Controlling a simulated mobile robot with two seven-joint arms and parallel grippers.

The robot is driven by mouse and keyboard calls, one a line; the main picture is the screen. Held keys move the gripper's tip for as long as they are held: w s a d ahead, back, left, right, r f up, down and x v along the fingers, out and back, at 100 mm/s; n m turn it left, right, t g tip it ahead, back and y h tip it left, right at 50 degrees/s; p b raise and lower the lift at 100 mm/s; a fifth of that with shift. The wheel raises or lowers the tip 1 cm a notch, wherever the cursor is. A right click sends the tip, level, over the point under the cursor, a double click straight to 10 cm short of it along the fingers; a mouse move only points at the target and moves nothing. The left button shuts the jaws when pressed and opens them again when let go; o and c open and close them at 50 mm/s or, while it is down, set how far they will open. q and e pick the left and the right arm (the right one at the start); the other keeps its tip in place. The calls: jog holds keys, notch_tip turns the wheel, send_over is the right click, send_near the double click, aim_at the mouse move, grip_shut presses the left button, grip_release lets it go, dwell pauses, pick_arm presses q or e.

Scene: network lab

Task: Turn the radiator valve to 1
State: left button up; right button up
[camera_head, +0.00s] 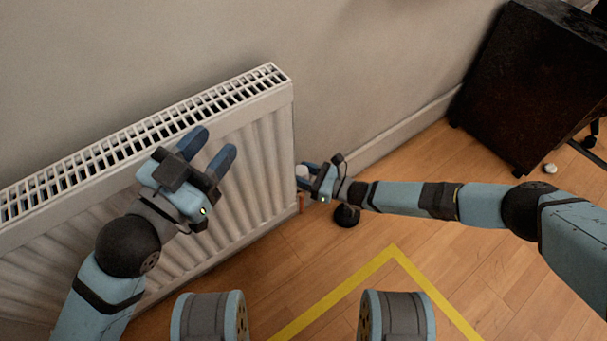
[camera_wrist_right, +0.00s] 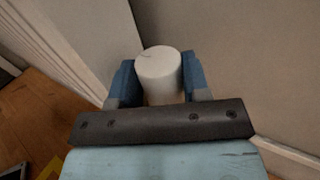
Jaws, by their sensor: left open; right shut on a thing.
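The white radiator (camera_head: 240,165) stands against the wall in the left half of the head view. The white cylindrical valve knob (camera_wrist_right: 158,66) shows in the right wrist view, with a faint mark on its top. It also shows in the head view (camera_head: 302,171) at the radiator's right end. My right gripper (camera_head: 307,172) is shut on the knob, with a blue finger on either side of it in the right wrist view (camera_wrist_right: 158,82). My left gripper (camera_head: 209,147) is open and empty in front of the radiator. I cannot read the setting on the knob.
A copper-coloured pipe (camera_head: 301,203) runs below the valve. A dark round object (camera_head: 346,215) lies on the floor under my right wrist. A black cabinet (camera_head: 530,85) stands at the upper right. A yellow line (camera_head: 350,282) marks the wooden floor.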

jog(key=n+g, duration=0.1)
jog(key=g, duration=0.1)
jog(key=n+g+y, duration=0.1)
jog(key=n+g, duration=0.2)
jog(key=g, duration=0.1)
jog(key=shift+w+g+y, duration=0.3)
jog(key=shift+g, duration=0.1)
jog(key=shift+n+g, duration=1.5)
jog(key=shift+g, duration=0.5)
jog(key=o, duration=0.7)
jog(key=shift+c, duration=0.2)
jog(key=w+d, duration=0.2)
jog(key=d, duration=1.1)
jog(key=shift+w+d, duration=0.25)
jog(key=shift+w, duration=0.15)
